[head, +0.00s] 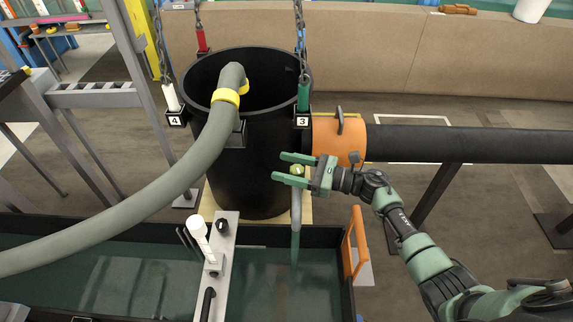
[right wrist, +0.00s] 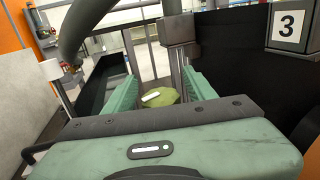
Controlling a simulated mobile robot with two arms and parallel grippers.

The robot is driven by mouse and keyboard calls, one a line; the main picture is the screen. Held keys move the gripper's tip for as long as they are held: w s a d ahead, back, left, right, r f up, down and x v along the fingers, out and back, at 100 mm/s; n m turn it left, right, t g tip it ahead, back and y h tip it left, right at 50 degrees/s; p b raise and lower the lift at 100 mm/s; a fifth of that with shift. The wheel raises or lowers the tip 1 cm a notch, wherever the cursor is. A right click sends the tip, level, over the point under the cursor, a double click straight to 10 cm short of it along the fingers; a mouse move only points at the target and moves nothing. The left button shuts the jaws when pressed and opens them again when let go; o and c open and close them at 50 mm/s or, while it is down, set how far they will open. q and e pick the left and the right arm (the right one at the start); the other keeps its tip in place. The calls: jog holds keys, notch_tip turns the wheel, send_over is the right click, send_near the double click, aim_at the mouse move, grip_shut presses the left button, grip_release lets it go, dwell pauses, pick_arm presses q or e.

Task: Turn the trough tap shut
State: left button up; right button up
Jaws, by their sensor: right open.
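The trough tap has a round yellow-green knob (head: 297,170) on top of a grey pipe (head: 295,225) that runs down into the trough (head: 255,235), in front of the black tank. In the right wrist view the knob (right wrist: 160,97) carries a white bar mark. My right gripper (head: 280,167) is open, its two green fingers pointing left. The knob shows between the fingers in both views, with a gap on each side in the right wrist view (right wrist: 156,80). I cannot tell whether the fingers are level with it. My left gripper is not in view.
A white-handled lever (head: 200,235) stands on a plate to the left.

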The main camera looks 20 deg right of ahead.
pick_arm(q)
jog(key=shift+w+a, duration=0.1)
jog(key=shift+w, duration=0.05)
pick_arm(e)
grip_shut()
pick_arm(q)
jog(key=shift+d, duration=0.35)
